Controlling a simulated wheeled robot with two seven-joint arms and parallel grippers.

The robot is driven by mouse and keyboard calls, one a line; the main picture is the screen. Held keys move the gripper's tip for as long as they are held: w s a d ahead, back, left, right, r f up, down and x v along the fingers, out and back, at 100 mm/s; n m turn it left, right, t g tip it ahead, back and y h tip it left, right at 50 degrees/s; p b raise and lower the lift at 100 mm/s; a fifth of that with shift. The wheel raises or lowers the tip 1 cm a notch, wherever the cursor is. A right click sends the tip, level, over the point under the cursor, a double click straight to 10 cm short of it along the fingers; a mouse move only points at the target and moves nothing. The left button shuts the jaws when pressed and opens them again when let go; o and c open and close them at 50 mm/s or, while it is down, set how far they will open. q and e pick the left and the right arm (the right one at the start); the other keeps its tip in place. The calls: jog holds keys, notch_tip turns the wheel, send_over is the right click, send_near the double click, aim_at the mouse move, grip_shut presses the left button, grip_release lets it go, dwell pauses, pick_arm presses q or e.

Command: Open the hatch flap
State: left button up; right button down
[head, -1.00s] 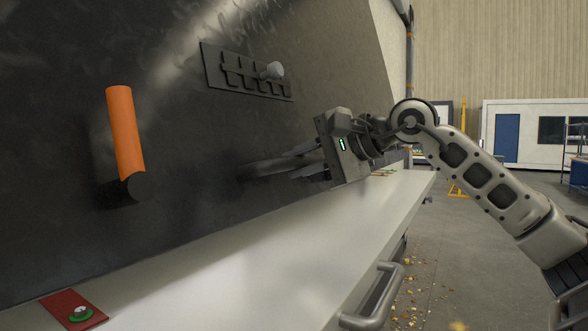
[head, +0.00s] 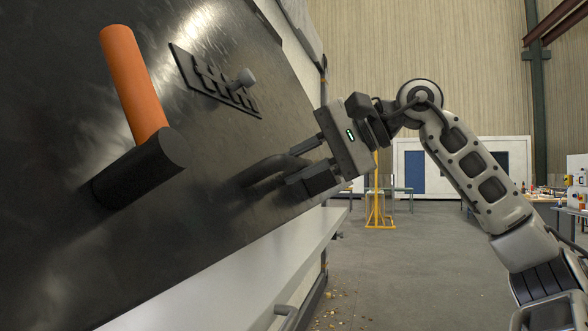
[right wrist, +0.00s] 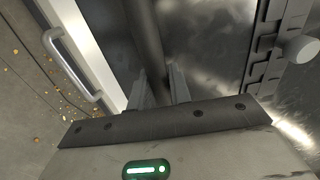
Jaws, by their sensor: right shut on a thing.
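The hatch flap looks to be the large dark metal panel (head: 215,150), which fills the left of the head view and stands at a slant. A dark bar handle (head: 262,172) sticks out from its lower right part. My right gripper (head: 290,166) is at the handle with its jaws shut on it. In the right wrist view the handle (right wrist: 146,35) runs down between the two fingers (right wrist: 161,88), and the gripper body hides the near part. My left gripper is not in view.
An orange grip (head: 133,80) on a black cylinder (head: 138,168) juts from the panel. A slotted plate with a grey knob (head: 246,77) is above the handle. A pale ledge (head: 230,270) runs below. Open floor (head: 420,260) lies to the right, with a yellow stand (head: 378,200).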

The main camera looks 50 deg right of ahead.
jog(key=shift+r, duration=0.15)
jog(key=c, duration=1.5)
grip_release()
jog(key=shift+o, duration=0.8)
jog(key=shift+w, duration=0.15)
jog(key=v, duration=1.6)
jog(key=shift+f, duration=0.2)
